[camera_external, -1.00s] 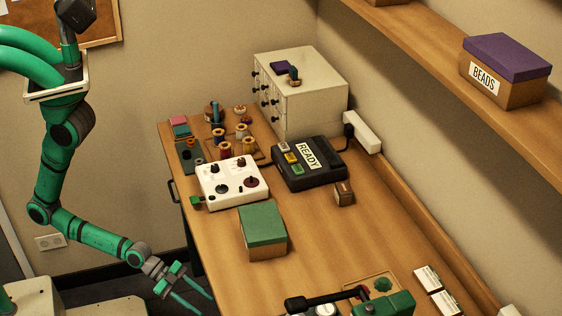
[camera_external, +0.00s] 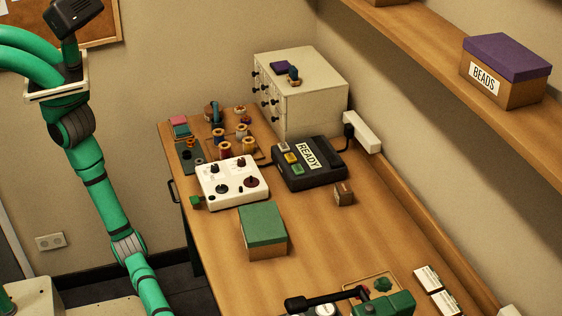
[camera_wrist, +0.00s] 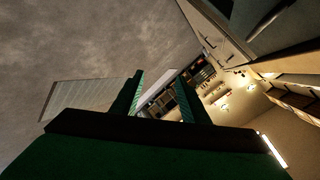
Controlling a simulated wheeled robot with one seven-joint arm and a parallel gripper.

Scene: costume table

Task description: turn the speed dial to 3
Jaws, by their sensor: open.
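A white control box (camera_external: 232,186) with several dark knobs sits on the table, left of the black box. The wrist view does not clearly show the control box.
A black box with a READY label (camera_external: 308,164) stands behind the control box. A green-lidded box (camera_external: 264,232) stands in front of it. Thread spools (camera_external: 223,149) and a drawer cabinet (camera_external: 300,95) are at the back. Bare tabletop (camera_external: 335,240) lies to the right.

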